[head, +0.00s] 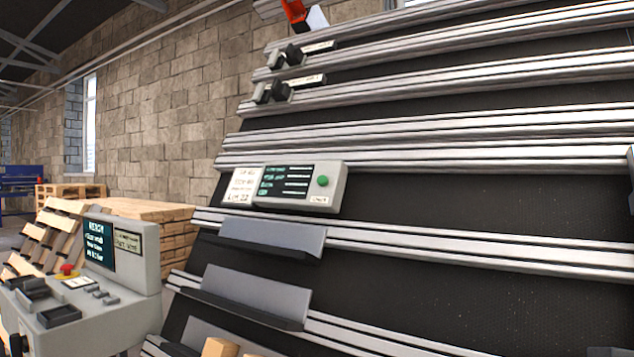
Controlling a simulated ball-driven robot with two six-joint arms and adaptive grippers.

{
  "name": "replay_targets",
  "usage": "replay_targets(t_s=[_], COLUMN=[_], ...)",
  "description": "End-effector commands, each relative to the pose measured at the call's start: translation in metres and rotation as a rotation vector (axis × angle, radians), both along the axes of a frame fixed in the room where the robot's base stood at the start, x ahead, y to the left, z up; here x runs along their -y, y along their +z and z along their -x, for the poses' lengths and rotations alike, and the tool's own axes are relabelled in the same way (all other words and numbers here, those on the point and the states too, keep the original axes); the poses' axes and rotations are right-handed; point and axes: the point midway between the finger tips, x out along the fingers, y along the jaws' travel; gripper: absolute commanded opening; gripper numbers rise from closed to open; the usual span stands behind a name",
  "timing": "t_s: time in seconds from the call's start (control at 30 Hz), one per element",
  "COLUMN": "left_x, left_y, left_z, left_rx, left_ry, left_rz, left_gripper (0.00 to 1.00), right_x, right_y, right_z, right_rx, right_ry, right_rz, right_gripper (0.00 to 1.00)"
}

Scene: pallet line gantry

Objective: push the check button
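A grey control box (334,192) is mounted on the rails of the large tilted rack, near the middle of the head view. A round green button (323,181) sits at the right end of its face. A small label (318,199) is under the button, too small to read surely. Left of the button are a dark screen (286,182) with green and white lines and a white printed card (243,185). Nothing touches or covers the button. Neither of my grippers can be made out in the head view.
The tilted rack carries metal rails (430,135) and grey ledges (270,237). A grey console (110,318) with a screen and a red knob (66,269) stands at lower left. Wooden pallets (150,211) are behind it. The space before the control box looks clear.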

Motion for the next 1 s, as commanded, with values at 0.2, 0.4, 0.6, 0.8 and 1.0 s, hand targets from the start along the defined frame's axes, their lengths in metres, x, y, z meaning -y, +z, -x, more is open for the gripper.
replay_targets(t_s=[0.2, 0.4, 0.6, 0.8, 1.0], left_x=[-0.0001, -0.0001, -0.0001, -0.0001, -0.0001], left_y=[0.0, 0.0, 0.0, 0.0, 0.0], left_z=[0.0001, 0.0001, 0.0001, 0.0002, 0.0002], left_rx=[0.0, 0.0, 0.0, 0.0, 0.0], left_ry=[0.0, 0.0, 0.0, 0.0, 0.0], left_rz=[0.0, 0.0, 0.0, 0.0, 0.0], left_gripper=[0.4, 0.4, 0.4, 0.4, 0.4], right_x=[-0.0001, -0.0001, -0.0001, -0.0001, -0.0001], right_y=[0.0, 0.0, 0.0, 0.0, 0.0], right_z=[0.0001, 0.0001, 0.0001, 0.0002, 0.0003], right_rx=[0.0, 0.0, 0.0, 0.0, 0.0], right_ry=[0.0, 0.0, 0.0, 0.0, 0.0], right_rz=[0.0, 0.0, 0.0, 0.0, 0.0], right_gripper=[0.44, 0.44, 0.22, 0.0, 0.0])
